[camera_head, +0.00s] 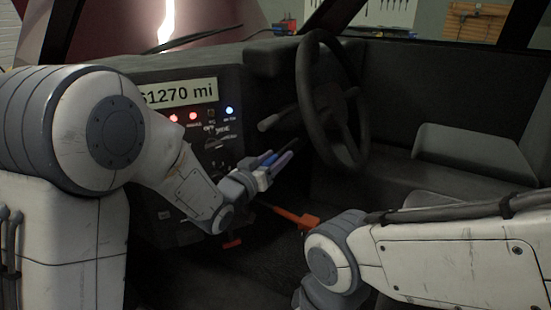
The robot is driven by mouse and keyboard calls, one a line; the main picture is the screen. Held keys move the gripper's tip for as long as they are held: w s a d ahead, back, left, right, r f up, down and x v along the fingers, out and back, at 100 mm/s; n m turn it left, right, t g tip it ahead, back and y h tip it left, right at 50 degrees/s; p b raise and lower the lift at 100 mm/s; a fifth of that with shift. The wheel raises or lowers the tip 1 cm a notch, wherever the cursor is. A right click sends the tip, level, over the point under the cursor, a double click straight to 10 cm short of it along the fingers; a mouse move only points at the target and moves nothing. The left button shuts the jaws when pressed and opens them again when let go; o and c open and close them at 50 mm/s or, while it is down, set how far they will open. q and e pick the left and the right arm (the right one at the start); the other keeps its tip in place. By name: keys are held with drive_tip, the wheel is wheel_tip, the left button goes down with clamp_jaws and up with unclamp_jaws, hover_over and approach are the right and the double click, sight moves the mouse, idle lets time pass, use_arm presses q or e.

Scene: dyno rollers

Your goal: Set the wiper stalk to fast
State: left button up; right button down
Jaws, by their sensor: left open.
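A dark stalk with a thicker, lighter grey end (276,119) sticks out to the left from behind the steering wheel (318,110). I take it for the wiper stalk; its setting cannot be read. My left gripper (283,158) is open below the stalk's end, its fingers pointing up and right toward the steering column. It appears apart from the stalk and holds nothing that I can see. My right arm comes in from the lower right; its gripper is out of view past the bottom edge.
A dash panel (200,125) with a mileage display (178,93), lit lamps and knobs stands left, partly behind my left arm. An orange handle (296,217) lies low in the middle, near my right arm. A grey seat or box (470,155) is at the right.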

use_arm(q)
clamp_jaws()
idle(1.5)
